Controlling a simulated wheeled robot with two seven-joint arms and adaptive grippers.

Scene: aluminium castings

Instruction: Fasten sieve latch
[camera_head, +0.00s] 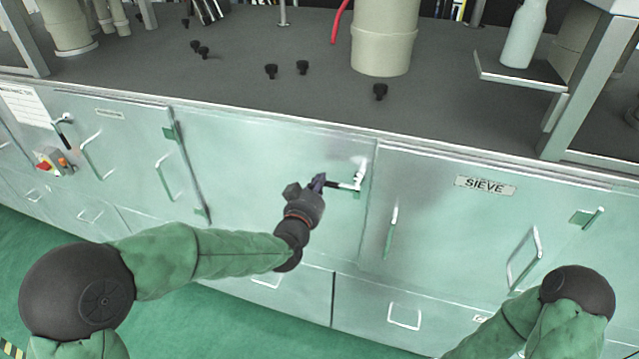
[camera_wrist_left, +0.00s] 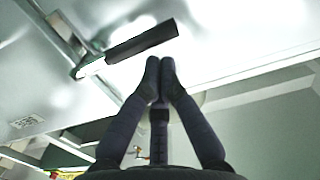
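The latch (camera_head: 346,186) is a bright metal lever with a dark grip on the pale green cabinet front, left of the panel labelled SIEVE (camera_head: 485,186). The lever lies roughly level, its grip pointing left. In the left wrist view the latch's black grip (camera_wrist_left: 142,40) runs slantwise from its metal mount. My left gripper (camera_head: 319,183) is at the grip's end; in the wrist view its fingers (camera_wrist_left: 159,62) are together with nothing between them, tips just beside the grip. Whether they touch it I cannot tell. My right gripper is out of view; only its arm shows.
Loop handles (camera_head: 524,258) and a vertical bar handle (camera_head: 391,232) stick out from the cabinet front. Another dark-gripped latch (camera_head: 64,128) and a red-button box (camera_head: 53,163) are at the left. Black knobs (camera_head: 302,67) and a beige cylinder (camera_head: 384,40) stand on the grey top.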

